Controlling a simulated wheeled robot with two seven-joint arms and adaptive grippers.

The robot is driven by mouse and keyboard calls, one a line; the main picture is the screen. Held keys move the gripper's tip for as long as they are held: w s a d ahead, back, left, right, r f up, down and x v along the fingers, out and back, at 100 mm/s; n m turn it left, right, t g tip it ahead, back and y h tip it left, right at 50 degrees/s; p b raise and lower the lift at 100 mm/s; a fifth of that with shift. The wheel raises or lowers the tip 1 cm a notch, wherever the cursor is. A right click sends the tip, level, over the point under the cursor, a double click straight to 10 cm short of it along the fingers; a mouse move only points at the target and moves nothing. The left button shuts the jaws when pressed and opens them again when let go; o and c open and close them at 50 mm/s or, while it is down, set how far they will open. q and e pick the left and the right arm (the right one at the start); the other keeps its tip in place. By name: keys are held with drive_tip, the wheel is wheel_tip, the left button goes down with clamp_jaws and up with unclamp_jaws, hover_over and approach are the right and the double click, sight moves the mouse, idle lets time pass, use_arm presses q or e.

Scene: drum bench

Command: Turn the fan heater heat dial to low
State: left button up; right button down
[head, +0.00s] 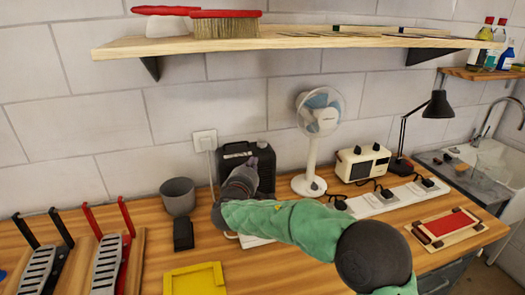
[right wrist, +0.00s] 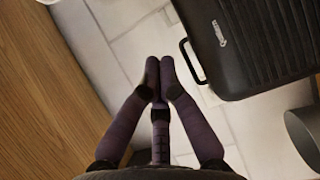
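A black ribbed box (head: 234,150) with a carrying handle stands against the wall, partly hidden behind my right gripper. It also shows in the right wrist view (right wrist: 255,45) with its handle and a small pale label. A cream box (head: 362,163) with dark dials stands to the right of the fan. I cannot tell for certain which box is the fan heater, and no dial setting is readable. My right gripper (head: 264,152) is in front of the black box; in the right wrist view its fingertips (right wrist: 159,72) meet with nothing between them. My left gripper is not in view.
A white fan (head: 320,113), black lamp (head: 437,106) and white power strip (head: 390,199) with plugs stand to the right. A grey pot (head: 178,195) is left of the black box. A yellow tray (head: 195,280) lies in front. A shelf (head: 285,40) overhangs the bench.

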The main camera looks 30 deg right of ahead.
sight(262, 151)
drive_tip(key=b+x, duration=0.2)
drive_tip(key=x, duration=1.1)
drive_tip(key=shift+w+d+r, duration=0.1)
drive_tip(key=shift+d, duration=0.2)
drive_tip(key=shift+w, duration=0.1)
